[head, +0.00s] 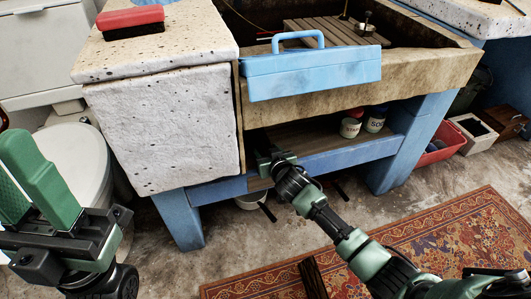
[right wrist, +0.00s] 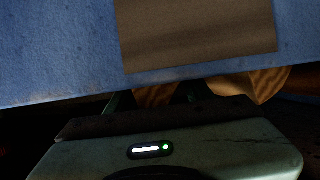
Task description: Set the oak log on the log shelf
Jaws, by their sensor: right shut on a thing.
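My right gripper (head: 264,158) is at the left end of the low opening under the trough, by the shelf's blue front beam. In the right wrist view it is shut on a brown, wood-grained piece (right wrist: 158,96), seemingly the oak log, mostly hidden by the gripper and a blue surface. In the head view the log cannot be made out. The shelf (head: 318,136) is a brown board behind the blue beam (head: 345,157). Whether the log touches it cannot be told. My left gripper (head: 28,165) is at the far left, its green fingers apart and empty.
Two jars (head: 351,123) (head: 376,119) stand at the shelf's right. A blue toolbox (head: 312,74) sits on the trough's front edge above. A dark wooden piece (head: 312,278) lies on the patterned rug (head: 450,235). A blue leg (head: 180,220) stands left of my right gripper.

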